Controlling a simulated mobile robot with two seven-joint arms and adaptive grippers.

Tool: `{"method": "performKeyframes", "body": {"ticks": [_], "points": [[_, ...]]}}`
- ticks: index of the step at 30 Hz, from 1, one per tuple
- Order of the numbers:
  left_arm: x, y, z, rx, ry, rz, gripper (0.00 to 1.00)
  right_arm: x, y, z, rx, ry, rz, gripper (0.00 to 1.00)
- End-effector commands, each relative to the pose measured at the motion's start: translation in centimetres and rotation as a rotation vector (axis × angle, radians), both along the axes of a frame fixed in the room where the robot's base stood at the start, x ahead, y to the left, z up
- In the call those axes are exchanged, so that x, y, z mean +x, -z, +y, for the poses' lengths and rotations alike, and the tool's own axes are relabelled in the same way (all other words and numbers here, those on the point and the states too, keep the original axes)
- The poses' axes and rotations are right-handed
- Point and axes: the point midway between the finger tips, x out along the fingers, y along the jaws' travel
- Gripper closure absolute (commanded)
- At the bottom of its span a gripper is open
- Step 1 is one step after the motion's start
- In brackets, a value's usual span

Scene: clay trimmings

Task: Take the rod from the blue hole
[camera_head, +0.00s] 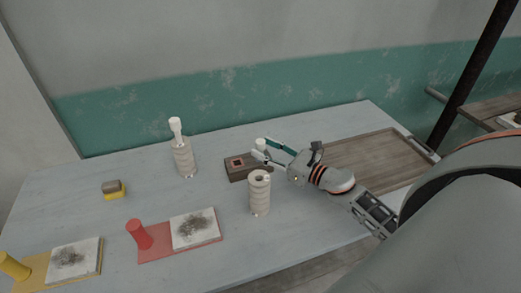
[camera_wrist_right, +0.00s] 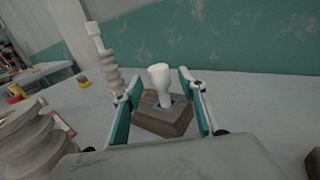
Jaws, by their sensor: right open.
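A white rod (camera_head: 261,144) stands in the blue-edged hole (camera_wrist_right: 176,103) of a dark wooden block (camera_head: 236,173). In the right wrist view the rod (camera_wrist_right: 160,84) has a wider rounded top and leans slightly. The block (camera_wrist_right: 160,122) lies below it. A red-edged hole (camera_head: 238,163) on the block's left looks empty. My right gripper (camera_head: 266,149) is open at the block's right end. Its teal fingers (camera_wrist_right: 160,90) appear on either side of the rod in the wrist view, with gaps on both sides. My left gripper is not in view.
A ribbed pale cylinder (camera_head: 259,195) stands close in front of the block. Another ribbed cylinder (camera_head: 185,160) with a white rod stands behind left. A wooden tray (camera_head: 375,160) lies right. Red (camera_head: 155,252) and yellow (camera_head: 35,283) stations and a yellow-brown block (camera_head: 113,190) are left.

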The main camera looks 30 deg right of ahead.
Motion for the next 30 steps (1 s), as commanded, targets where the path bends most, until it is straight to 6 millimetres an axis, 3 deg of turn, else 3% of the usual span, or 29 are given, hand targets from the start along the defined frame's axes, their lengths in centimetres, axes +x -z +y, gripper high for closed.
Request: {"method": "performKeyframes", "body": {"ticks": [6, 14, 18, 19, 30], "points": [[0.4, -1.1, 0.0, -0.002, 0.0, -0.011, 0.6, 2.1, -0.1, 0.8, 0.0, 0.0, 0.0, 0.59], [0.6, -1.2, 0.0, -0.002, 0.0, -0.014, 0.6, 2.3, 0.1, 0.9, 0.0, 0.0, 0.001, 0.59], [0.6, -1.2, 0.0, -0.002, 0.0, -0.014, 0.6, 2.3, 0.0, 0.8, 0.0, 0.0, 0.001, 0.95], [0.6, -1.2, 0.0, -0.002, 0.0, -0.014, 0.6, 2.3, 0.0, 0.8, 0.0, 0.0, 0.001, 1.0], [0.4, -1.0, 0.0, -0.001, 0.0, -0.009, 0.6, 2.3, -0.2, 0.8, -0.002, -0.001, -0.001, 1.0]]}}
